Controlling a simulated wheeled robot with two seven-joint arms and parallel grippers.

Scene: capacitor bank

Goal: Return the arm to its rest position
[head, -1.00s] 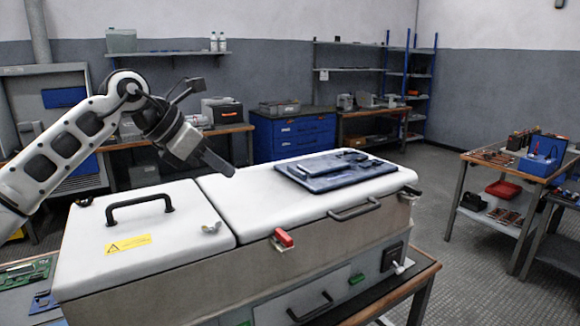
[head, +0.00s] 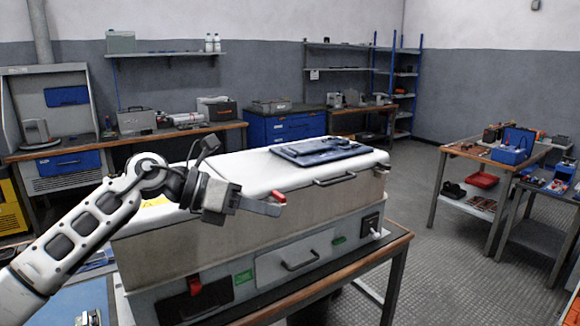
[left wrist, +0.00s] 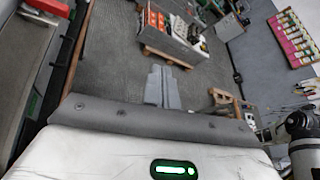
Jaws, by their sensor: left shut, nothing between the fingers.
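My left gripper (head: 262,207) is shut and empty in the head view. It is in front of the long white-topped capacitor bank (head: 225,238), which stands on a wooden-edged table. The arm comes in from the lower left and covers the left part of the bank. In the left wrist view the gripper's two grey fingers (left wrist: 162,87) are together, over the grey floor. My right gripper is in neither view.
A dark blue panel (head: 318,152) lies on the bank's lid. A red latch (head: 279,197) is close to the left fingertips. A side table (head: 455,190) with a blue box (head: 513,146) stands at right. Open floor (head: 415,220) lies between.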

